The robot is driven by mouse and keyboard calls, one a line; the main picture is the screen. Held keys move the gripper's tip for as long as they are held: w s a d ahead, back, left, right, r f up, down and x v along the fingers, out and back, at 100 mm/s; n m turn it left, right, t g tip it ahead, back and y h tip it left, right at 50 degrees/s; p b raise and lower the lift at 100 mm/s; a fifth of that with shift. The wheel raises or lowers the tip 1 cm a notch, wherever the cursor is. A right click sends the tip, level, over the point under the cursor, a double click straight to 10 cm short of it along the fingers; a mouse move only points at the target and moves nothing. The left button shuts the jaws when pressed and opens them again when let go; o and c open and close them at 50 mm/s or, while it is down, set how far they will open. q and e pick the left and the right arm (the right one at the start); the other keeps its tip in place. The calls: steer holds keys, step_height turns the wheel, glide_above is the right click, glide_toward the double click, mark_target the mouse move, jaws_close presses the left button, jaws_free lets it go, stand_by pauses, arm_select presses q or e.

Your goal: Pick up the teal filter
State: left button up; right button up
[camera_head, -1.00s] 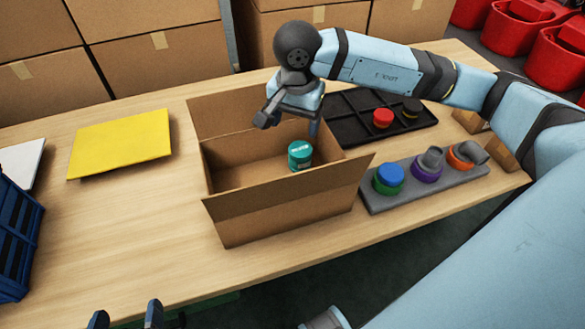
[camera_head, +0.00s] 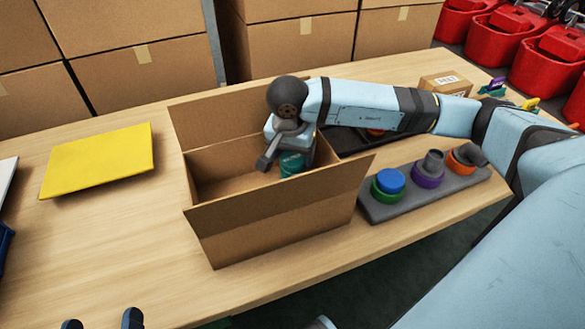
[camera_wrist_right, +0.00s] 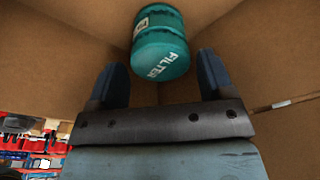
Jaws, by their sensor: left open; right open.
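The teal filter (camera_head: 291,164) is a short cylinder inside the open cardboard box (camera_head: 285,215), near the box's right end. My right gripper (camera_head: 290,150) is down in the box right by the filter and partly hides it in the head view. In the right wrist view the filter (camera_wrist_right: 161,45) lies ahead of the gripper (camera_wrist_right: 157,75), between the lines of its two open fingers and beyond their tips. The fingers are apart and empty. Only the fingertips of my left gripper (camera_head: 102,322) show at the bottom left of the head view; they are apart.
A grey holder (camera_head: 400,208) with blue-green, purple and orange parts stands right of the box. A black tray (camera_head: 345,142) lies behind my right arm. A yellow sheet (camera_head: 97,160) lies on the left.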

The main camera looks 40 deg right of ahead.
mark_target(292, 158)
steer(key=f, duration=0.3)
steer(key=f+b, duration=0.1)
steer(key=shift+w+d+f, duration=0.2)
steer(key=shift+d+f, duration=0.1)
steer(key=c, duration=0.6)
steer(key=shift+c, duration=0.4)
arm_select(q)
steer(key=shift+d+r+t+h, duration=0.2)
steer(key=shift+r, duration=0.35)
steer(key=shift+d+r+t+h, duration=0.2)
steer(key=shift+r, duration=0.35)
arm_select(e)
steer(key=shift+r, duration=0.15)
